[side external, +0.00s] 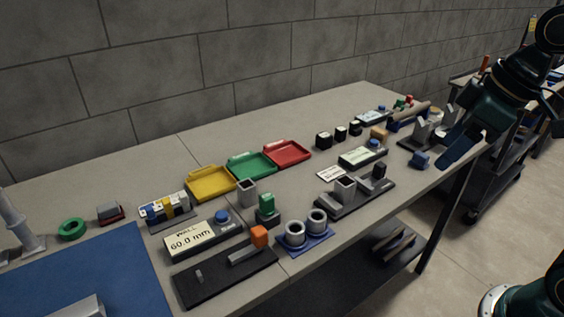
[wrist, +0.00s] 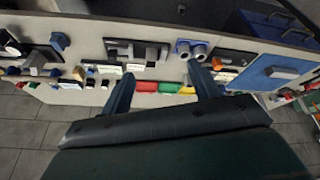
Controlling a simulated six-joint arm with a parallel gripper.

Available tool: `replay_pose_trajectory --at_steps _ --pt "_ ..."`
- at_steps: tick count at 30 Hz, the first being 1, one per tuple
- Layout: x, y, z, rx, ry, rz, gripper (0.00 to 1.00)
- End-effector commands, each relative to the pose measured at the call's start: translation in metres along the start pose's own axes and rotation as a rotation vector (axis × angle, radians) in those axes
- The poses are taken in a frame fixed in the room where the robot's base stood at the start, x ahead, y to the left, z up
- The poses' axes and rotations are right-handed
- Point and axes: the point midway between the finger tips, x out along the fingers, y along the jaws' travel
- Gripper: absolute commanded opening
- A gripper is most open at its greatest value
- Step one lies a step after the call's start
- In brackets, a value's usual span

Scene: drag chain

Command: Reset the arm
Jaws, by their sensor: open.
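My gripper (side external: 462,148) is at the right of the side external view, near the right end of the workbench (side external: 120,193). It is apart from the small items on the bench. In the wrist view my gripper (wrist: 160,82) shows two dark blue fingers spread wide, with nothing between them at the tips. The bench with its rows of parts lies beyond the fingers. No drag chain can be made out clearly in either view.
Yellow (side external: 211,184), green (side external: 251,167) and red (side external: 288,153) trays lie along the bench. A display block reading 60.0 mm (side external: 190,239), a blue mat (side external: 85,275) and several small fixtures stand around them. A dark trolley (side external: 490,165) stands beyond the bench's right end.

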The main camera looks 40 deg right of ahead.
Motion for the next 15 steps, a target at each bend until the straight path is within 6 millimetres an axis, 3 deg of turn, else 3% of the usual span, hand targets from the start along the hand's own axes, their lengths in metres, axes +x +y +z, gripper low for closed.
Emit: replay_pose_trajectory --at_steps 6,15 --pt "-0.009 -0.009 0.038 0.198 0.057 0.060 0.62" --pt "-0.010 -0.012 0.064 0.345 0.100 0.093 0.62"
